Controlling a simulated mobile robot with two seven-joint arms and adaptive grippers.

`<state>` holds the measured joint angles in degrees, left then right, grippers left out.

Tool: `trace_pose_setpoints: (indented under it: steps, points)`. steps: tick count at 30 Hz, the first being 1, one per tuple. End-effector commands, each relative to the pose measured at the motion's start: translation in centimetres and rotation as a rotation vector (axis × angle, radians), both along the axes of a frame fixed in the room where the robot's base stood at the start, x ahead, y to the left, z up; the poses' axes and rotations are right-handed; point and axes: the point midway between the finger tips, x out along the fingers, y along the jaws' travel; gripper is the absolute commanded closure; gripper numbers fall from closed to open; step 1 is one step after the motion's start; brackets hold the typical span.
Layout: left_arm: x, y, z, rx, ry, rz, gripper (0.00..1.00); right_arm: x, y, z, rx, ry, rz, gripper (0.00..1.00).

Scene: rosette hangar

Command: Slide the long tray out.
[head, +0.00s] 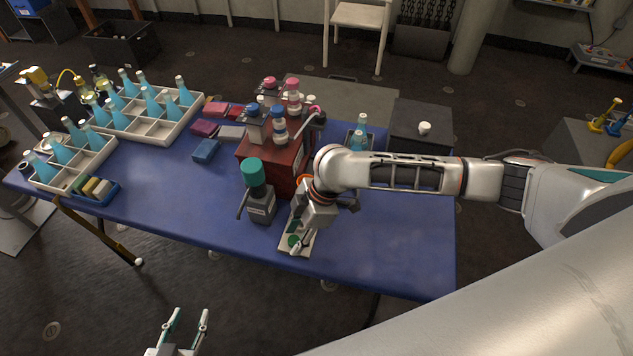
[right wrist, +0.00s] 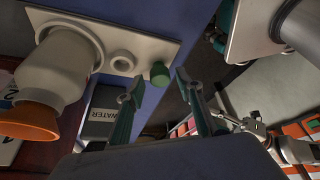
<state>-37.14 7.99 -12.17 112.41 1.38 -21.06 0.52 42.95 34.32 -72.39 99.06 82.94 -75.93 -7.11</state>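The long tray (head: 284,246) is a narrow pale board near the front edge of the blue table. It sticks out from beside the dark red box (head: 288,162), and my right arm hides part of it. In the right wrist view the tray (right wrist: 82,20) carries a white bottle with an orange end, a white ring and a green cap (right wrist: 160,74). My right gripper (head: 297,237) is over the tray's near end. In its wrist view the right gripper (right wrist: 162,76) has its fingers apart, close to the green cap. My left gripper (head: 188,318) is open and empty, off the table's front.
A grey water jug (head: 261,207) with a green top stands just left of the tray. Bottles stand on the red box. White crates (head: 150,130) with blue bottles fill the table's left. The table's right front (head: 400,240) is clear.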

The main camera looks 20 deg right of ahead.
Motion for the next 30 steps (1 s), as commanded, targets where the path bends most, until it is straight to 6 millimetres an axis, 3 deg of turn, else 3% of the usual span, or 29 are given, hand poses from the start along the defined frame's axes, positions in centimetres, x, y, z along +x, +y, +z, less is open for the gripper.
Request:
trace_pose_setpoints:
  steps: [13,30]
  points:
    - [0.0,0.0,0.0,0.0,0.0,0.0,0.62,0.1,0.0,0.4,0.001,-0.001,0.001,0.64]
    - [0.0,0.0,0.0,0.0,0.001,0.0,0.62,0.1,0.0,4.4,0.001,-0.003,0.001,0.64]
